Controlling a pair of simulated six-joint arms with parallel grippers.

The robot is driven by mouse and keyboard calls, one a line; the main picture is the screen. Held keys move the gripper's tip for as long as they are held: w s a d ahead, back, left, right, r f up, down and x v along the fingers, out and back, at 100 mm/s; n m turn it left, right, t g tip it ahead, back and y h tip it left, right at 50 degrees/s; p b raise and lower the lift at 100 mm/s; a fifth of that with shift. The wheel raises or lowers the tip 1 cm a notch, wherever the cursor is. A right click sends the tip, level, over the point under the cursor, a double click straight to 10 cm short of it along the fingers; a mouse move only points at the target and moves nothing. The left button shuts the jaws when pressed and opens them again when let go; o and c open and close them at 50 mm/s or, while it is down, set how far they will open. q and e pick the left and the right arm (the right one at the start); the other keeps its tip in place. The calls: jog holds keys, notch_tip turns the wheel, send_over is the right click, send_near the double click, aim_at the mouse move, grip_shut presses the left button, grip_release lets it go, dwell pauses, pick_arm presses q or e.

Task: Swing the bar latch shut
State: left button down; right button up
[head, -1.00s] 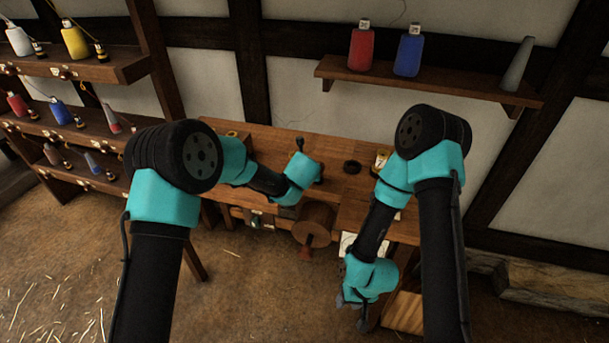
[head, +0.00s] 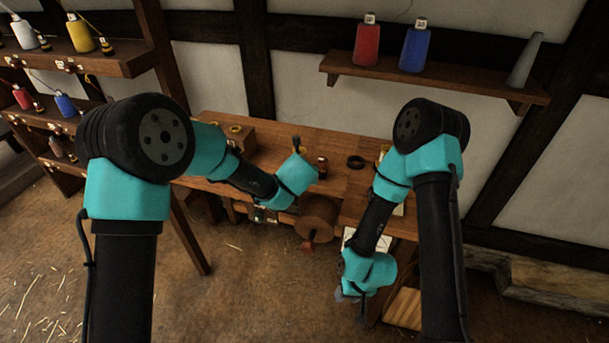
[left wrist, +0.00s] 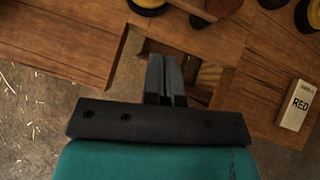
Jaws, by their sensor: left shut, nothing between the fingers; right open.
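I cannot make out the bar latch for certain in either view. My left gripper (left wrist: 166,80) is shut and empty in the left wrist view, its fingers over a notch in the front edge of the wooden bench (left wrist: 65,45). In the head view the left hand (head: 295,178) is over the bench's front part, and its fingertips are hidden. My right gripper (head: 350,298) is open and empty, hanging low in front of the bench's right end.
A wooden reel (head: 319,218) sits below the bench's front edge. A dark ring (head: 355,161) and a small bottle (head: 322,167) are on the bench. A shelf (head: 430,78) holds bottles above.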

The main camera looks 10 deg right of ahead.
pick_arm(q)
jog(key=v, duration=0.5)
jog(key=shift+s+a+r, duration=0.1)
jog(key=shift+a+r, duration=0.15)
jog(key=shift+a, duration=0.2)
jog(key=shift+f, duration=0.1)
jog(key=s+a+f+n+g, duration=0.4)
jog(key=s+a+f+n, duration=0.1)
jog(key=a+f+n, duration=0.45)
jog(key=s+a+f+n+g, duration=0.4)
jog(key=a+f+n, duration=0.5)
jog(key=a+f, duration=0.15)
jog(key=s+a+f+n, duration=0.4)
jog(key=s+a+n, duration=0.4)
jog(key=n, duration=0.3)
jog(key=s+a+f+n+h, duration=0.1)
jog(key=s+a+f+n, duration=0.3)
jog(key=s+a+n, duration=0.4)
jog(key=s+n, duration=0.1)
jog(key=n, duration=0.3)
jog(key=shift+f, duration=0.15)
